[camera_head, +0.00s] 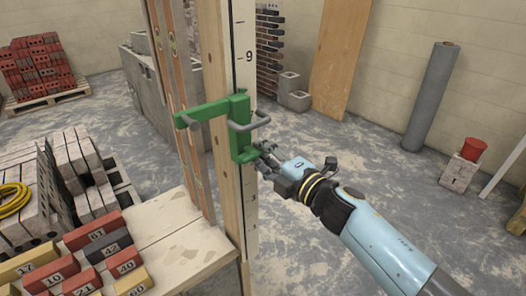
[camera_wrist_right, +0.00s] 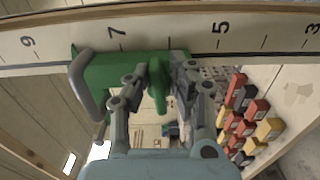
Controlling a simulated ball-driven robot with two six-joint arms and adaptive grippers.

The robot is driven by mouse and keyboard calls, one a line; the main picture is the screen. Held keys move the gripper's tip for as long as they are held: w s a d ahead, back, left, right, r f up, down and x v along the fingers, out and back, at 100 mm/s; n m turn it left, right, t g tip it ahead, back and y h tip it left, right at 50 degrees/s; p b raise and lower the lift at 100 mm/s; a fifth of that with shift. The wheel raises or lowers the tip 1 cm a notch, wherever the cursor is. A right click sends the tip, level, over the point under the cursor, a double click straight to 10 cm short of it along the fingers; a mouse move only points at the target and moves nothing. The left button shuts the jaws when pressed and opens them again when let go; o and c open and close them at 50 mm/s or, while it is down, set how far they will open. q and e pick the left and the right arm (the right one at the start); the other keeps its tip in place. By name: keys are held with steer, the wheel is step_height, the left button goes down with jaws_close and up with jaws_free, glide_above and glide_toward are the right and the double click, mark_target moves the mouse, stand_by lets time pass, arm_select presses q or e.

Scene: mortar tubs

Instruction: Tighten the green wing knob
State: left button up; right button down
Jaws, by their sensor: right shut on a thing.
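A green clamp (camera_head: 238,113) sits around an upright timber post with a numbered scale strip (camera_head: 245,40). A grey bent handle (camera_head: 250,122) sticks out of the clamp. The right wrist view shows the clamp body (camera_wrist_right: 105,72) against the scale strip, with the green wing knob (camera_wrist_right: 158,88) standing out from it between the fingers. My right gripper (camera_head: 266,158) reaches in from the lower right and is shut on the knob. In the head view its fingers largely hide the knob. My left gripper is not in view.
A board table (camera_head: 185,240) at lower left carries numbered bricks (camera_head: 95,265). Grey blocks and a yellow coil (camera_head: 14,198) lie farther left. The floor behind my right arm is clear.

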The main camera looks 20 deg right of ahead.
steer(key=shift+w+r, duration=0.15)
steer(key=shift+r, duration=0.25)
steer(key=c, duration=1.5)
jaws_free()
steer(key=o, duration=0.4)
steer(key=shift+f, duration=0.2)
steer(key=shift+s, duration=0.2)
steer(key=shift+s+d+f, duration=0.1)
steer(key=shift+s, duration=0.15)
steer(key=v, duration=1.1)
steer(key=shift+s, duration=0.15)
